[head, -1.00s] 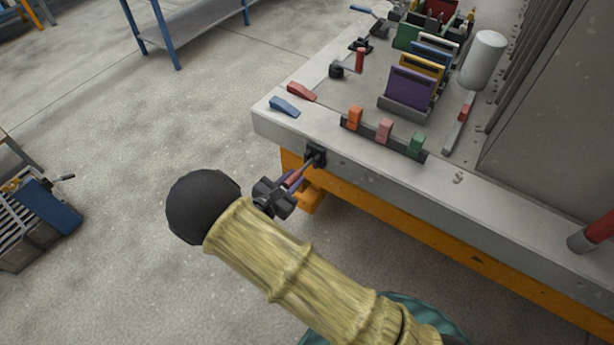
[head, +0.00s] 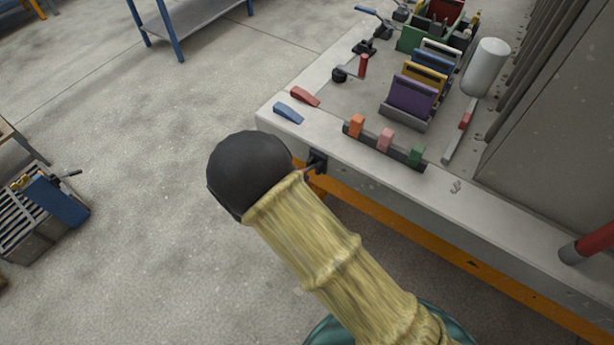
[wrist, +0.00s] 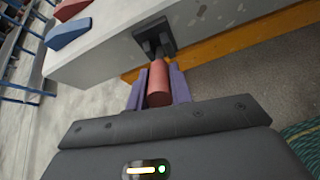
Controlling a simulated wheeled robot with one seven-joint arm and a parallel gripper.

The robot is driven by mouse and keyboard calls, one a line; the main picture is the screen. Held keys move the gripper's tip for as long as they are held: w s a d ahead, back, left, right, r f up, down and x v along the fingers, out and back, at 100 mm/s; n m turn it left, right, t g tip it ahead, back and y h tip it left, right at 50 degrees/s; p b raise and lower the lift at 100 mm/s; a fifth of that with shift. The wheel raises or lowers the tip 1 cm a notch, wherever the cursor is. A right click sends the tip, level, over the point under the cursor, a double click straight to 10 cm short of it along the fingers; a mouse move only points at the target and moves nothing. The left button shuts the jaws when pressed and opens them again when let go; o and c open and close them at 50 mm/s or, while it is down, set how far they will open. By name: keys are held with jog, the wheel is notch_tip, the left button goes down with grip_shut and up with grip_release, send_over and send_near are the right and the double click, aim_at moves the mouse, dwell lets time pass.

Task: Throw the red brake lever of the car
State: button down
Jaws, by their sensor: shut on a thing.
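The red brake lever (wrist: 158,84) comes out of a black bracket (wrist: 155,36) on the side of the grey car (wrist: 215,42). In the wrist view my gripper (wrist: 158,88) is shut on the lever, with a purple finger on each side of its red handle. In the head view the black bracket (head: 317,162) shows at the edge of the car deck (head: 450,190). There my own wrist and arm hide my fingers and most of the lever.
The deck bears a red wedge (head: 305,96), a blue wedge (head: 288,113), a rack with orange, pink and green pieces (head: 405,157), and purple and yellow panels. An orange beam (head: 440,255) runs below the deck. Open floor lies left of the car.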

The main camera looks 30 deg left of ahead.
jog(key=shift+s+f, duration=0.1)
jog(key=shift+f, duration=0.05)
jog(key=c, duration=1.3)
grip_release()
jog(key=shift+o, duration=0.2)
jog(key=b+v, duration=0.1)
jog(key=v, duration=1.6)
jog(key=shift+r, duration=0.25)
